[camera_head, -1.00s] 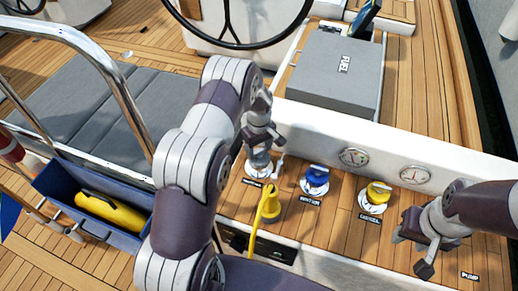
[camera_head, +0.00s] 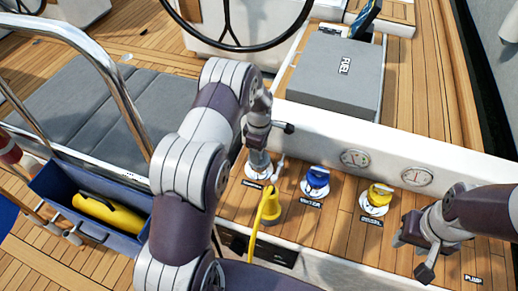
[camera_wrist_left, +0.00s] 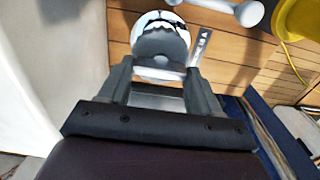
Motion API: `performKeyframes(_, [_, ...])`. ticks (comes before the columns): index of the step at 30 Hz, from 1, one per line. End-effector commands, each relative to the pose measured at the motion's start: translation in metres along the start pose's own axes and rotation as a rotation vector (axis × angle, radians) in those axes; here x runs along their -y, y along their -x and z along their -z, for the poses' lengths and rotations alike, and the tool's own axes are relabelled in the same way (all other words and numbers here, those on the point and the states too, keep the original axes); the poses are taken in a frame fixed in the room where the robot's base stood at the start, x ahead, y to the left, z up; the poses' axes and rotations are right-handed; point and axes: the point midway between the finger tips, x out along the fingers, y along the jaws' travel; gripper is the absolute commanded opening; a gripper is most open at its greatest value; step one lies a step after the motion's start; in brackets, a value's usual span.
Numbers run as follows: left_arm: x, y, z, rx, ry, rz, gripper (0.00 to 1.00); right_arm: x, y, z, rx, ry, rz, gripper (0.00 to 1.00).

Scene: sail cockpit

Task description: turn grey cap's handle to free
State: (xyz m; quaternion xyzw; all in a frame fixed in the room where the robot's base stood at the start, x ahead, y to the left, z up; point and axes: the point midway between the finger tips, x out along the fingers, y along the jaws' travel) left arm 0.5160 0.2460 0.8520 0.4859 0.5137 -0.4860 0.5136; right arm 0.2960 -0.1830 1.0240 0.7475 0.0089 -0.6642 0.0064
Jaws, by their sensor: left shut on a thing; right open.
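The grey cap (camera_head: 259,170) sits on a white marked disc in the wooden deck, at the left of a row of caps. In the left wrist view the grey cap (camera_wrist_left: 160,40) is between and just beyond the fingers, largely covered. My left gripper (camera_head: 259,152) comes down from above and is shut on the cap's handle; its fingers also show in the left wrist view (camera_wrist_left: 152,82). The cap's exact angle against its disc marks is hard to read. My right gripper (camera_head: 422,250) is open and empty over the deck at the right.
A blue cap (camera_head: 316,178) and a yellow cap (camera_head: 376,196) stand to the right. A yellow nozzle-like piece (camera_head: 267,208) stands close in front of the grey cap. A white wall with two gauges (camera_head: 355,159) rises behind. A blue bin (camera_head: 90,205) is at the left.

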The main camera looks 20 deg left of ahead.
Motion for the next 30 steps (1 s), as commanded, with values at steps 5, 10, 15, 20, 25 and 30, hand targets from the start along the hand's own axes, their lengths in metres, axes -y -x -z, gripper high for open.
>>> performKeyframes(5, [0.0,0.0,0.0,0.0,0.017,-0.001,0.33,0.0,0.0,0.0,0.0,0.0,0.0,0.43])
performKeyframes(10, [0.0,0.0,0.0,0.0,0.018,-0.001,0.33,0.0,0.0,0.0,0.0,0.0,0.0,0.43])
performKeyframes(15, [0.0,0.0,0.0,0.0,0.018,-0.001,0.33,0.0,0.0,0.0,0.0,0.0,0.0,0.43])
performKeyframes(20, [0.0,0.0,0.0,0.0,0.017,-0.001,0.89,0.0,0.0,0.0,0.0,0.0,0.0,0.43])
performKeyframes(25, [0.0,0.0,0.0,0.0,0.017,0.0,0.89,0.0,0.0,0.0,0.0,0.0,0.0,0.43])
performKeyframes(30, [-0.001,0.015,0.0,0.0,0.017,-0.004,0.89,0.0,-0.003,0.0,0.0,0.0,0.0,0.43])
